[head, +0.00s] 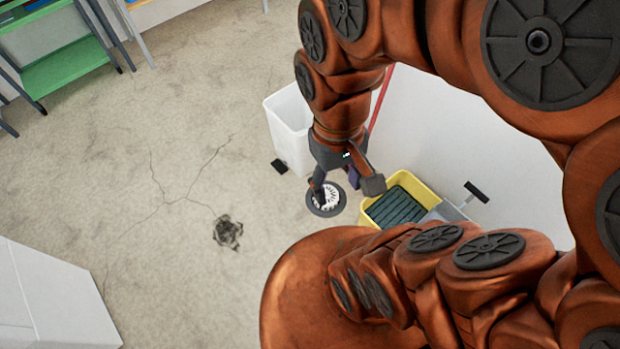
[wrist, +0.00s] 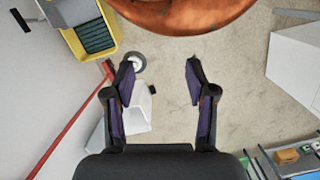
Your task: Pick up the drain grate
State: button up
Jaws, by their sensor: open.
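A round disc with a dark rim and a pale, slotted-looking centre, which appears to be the drain grate (head: 331,198), lies on the floor below my gripper (head: 346,186). One finger covers part of its left side in the head view. My gripper is open and nothing is between its fingers. In the wrist view the grate (wrist: 139,61) shows beside the left fingertip, partly hidden by it, off to the left of the gap between the fingertips (wrist: 159,65). The grate looks apart from the fingers, with my gripper above it.
A yellow mop bucket (head: 425,188) stands close right of the grate. A white bin (head: 290,125) and a small black object (head: 279,166) are behind it. A red pole (wrist: 70,125) leans nearby. Cracked floor with a dark broken patch (head: 228,232) is open to the left.

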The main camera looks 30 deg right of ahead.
jog(key=w+a+f+m+t+y+b, duration=0.15)
jog(key=w+f+m+y+b, duration=0.4)
jog(key=w+f+b, duration=1.1)
jog(key=w+d+f+m+t+b, duration=0.1)
jog(key=w+d+f+m+b, duration=0.3)
jog(key=w+f, duration=0.65)
jog(key=w+d+f+m+t+b, duration=0.1)
jog(key=w+d+f+m+b, duration=0.15)
jog(key=w+f+m, duration=0.7)
jog(key=m+t+h+b, duration=0.25)
jog(key=m+b, duration=0.75)
jog(key=b, duration=0.6)
send_near(328, 192)
jog(key=shift+x, duration=1.2)
jog(key=shift+w+a+f+g+h, duration=0.1)
jog(key=shift+w+f+g+h, duration=0.1)
jog(key=shift+f, duration=0.35)
jog(key=shift+w+a+f+g+h, duration=0.1)
jog(key=shift+w+f, duration=0.1)
jog(key=shift+f, duration=0.3)
jog(key=shift+a+b+x, duration=0.2)
jog(key=shift+b+x, duration=1.4)
jog(key=shift+x, duration=1.15)
jog(key=shift+r, duration=0.15)
